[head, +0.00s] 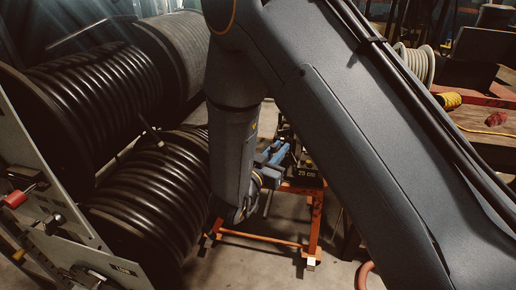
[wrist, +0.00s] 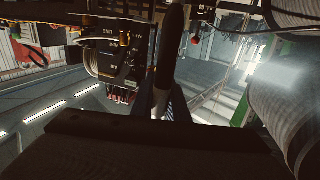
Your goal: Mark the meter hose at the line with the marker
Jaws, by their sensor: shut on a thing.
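In the wrist view my gripper (wrist: 164,108) is shut on a slim upright rod, which looks like the marker (wrist: 171,48). Its upper part is black and its lower part, between the fingers, is pale. Black hose (head: 95,90) is wound on large reels at the left. I cannot tell a separate meter hose or its line in either view. A blue clamp-like fixture (head: 276,153) sits on an orange stand (head: 314,222) beyond my arm, beside a dark block labelled "25 cm" (head: 307,174).
A dark control panel (wrist: 118,55) with knobs is in the wrist view, left of the rod. A grey ribbed reel (wrist: 285,110) is at its right. In the head view a wooden bench (head: 480,125) stands at the right. Concrete floor (head: 335,275) is open at the front.

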